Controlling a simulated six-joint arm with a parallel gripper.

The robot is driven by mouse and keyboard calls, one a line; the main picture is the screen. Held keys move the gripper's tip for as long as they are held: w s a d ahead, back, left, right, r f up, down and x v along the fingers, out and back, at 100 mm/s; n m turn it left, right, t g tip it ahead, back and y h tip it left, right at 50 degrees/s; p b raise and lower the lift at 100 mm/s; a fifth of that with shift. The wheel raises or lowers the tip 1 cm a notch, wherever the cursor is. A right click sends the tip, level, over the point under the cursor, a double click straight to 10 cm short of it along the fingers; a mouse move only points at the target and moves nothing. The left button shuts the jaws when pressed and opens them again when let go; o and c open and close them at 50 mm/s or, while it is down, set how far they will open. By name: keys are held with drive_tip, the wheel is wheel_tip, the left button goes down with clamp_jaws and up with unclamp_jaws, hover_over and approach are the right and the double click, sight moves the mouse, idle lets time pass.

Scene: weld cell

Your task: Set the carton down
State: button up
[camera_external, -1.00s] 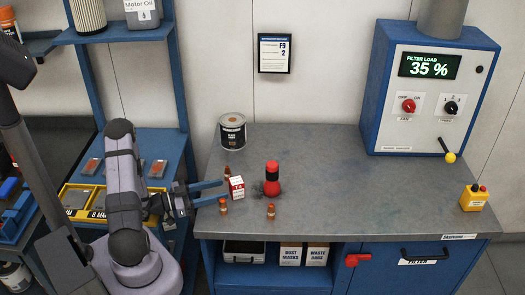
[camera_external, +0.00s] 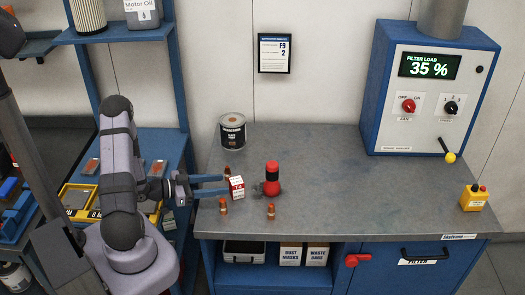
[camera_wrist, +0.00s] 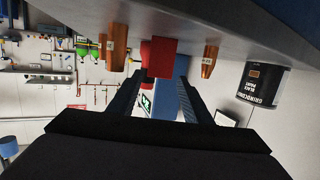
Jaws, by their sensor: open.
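The carton (camera_external: 237,187) is a small red and white box. It stands upright on the grey bench top, near the left end. My gripper (camera_external: 225,184) points right toward it, its blue fingers apart and the tips close to the carton's left side. In the wrist view the carton's red part (camera_wrist: 160,55) shows ahead, between the lines of the two dark fingers (camera_wrist: 158,85). I see no finger closed on it. Whether a tip still touches it is unclear.
Copper-coloured nozzles stand close by: one behind (camera_external: 227,171), one in front (camera_external: 222,206), one front right (camera_external: 271,211). A red and black bottle-like object (camera_external: 272,178) stands just right of the carton. A paint can (camera_external: 233,131) stands behind. The bench centre is clear.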

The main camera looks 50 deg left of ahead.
sight(230, 183)
drive_tip(key=shift+w+d+r+p, duration=0.1)
drive_tip(key=shift+w+d+p, duration=0.15)
drive_tip(key=shift+w+p, duration=0.3)
drive_tip(key=shift+p+x, duration=0.9)
drive_tip(key=shift+x, duration=1.1)
drive_tip(key=c, duration=1)
drive_tip(key=shift+r, duration=0.1)
drive_tip(key=shift+r+b, duration=0.85)
drive_tip(key=shift+r, duration=4)
